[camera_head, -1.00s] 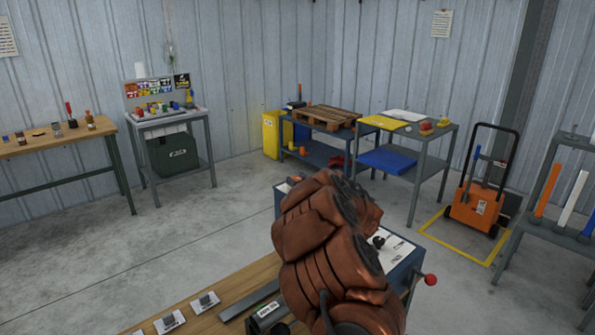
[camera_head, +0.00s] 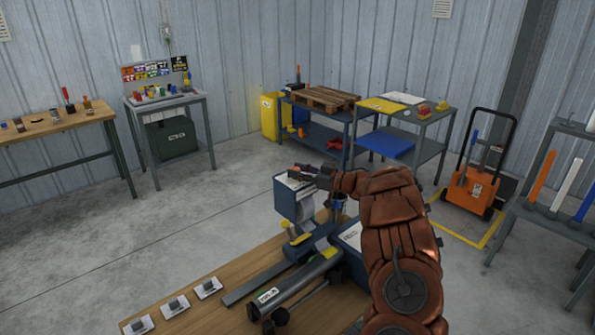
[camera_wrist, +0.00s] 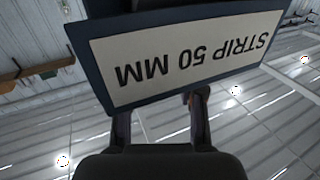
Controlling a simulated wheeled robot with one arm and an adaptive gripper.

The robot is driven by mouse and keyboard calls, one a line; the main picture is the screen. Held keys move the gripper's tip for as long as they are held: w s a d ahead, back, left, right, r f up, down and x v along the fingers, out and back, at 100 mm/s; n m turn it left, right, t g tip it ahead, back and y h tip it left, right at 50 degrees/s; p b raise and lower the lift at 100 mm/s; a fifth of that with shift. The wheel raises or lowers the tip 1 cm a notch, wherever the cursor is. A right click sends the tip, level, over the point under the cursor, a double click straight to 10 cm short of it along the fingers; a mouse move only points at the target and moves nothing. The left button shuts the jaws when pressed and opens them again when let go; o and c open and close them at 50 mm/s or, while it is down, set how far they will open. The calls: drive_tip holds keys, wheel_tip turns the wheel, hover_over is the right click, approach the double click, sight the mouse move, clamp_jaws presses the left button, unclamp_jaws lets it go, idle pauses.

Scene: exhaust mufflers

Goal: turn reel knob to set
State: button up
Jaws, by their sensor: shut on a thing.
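A blue-grey device (camera_head: 286,203) with a pale label on top stands at the far end of the wooden bench. My gripper (camera_head: 312,174) reaches in from the right at the top of this device. In the wrist view, a dark-framed panel (camera_wrist: 185,60) reads "STRIP 50 MM" upside down and fills the upper middle. My gripper's two fingers (camera_wrist: 160,112) run up to the panel's lower edge, spaced apart. Their tips and the held part are hidden behind it. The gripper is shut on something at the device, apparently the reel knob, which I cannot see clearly.
A dark cylinder with a yellow band (camera_head: 300,280) and a flat grey bar (camera_head: 262,283) lie on the wooden bench (camera_head: 215,312). A hand truck (camera_head: 474,185) stands at right. Open floor lies left of the bench.

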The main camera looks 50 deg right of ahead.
drive_tip(key=shift+n+g+y, duration=0.3)
drive_tip(key=shift+n+y, duration=0.2)
drive_tip(key=shift+y, duration=0.2)
drive_tip(key=o, duration=1.1)
drive_tip(key=shift+o, duration=0.2)
drive_tip(key=v, duration=1.2)
drive_tip(key=shift+w, duration=0.1)
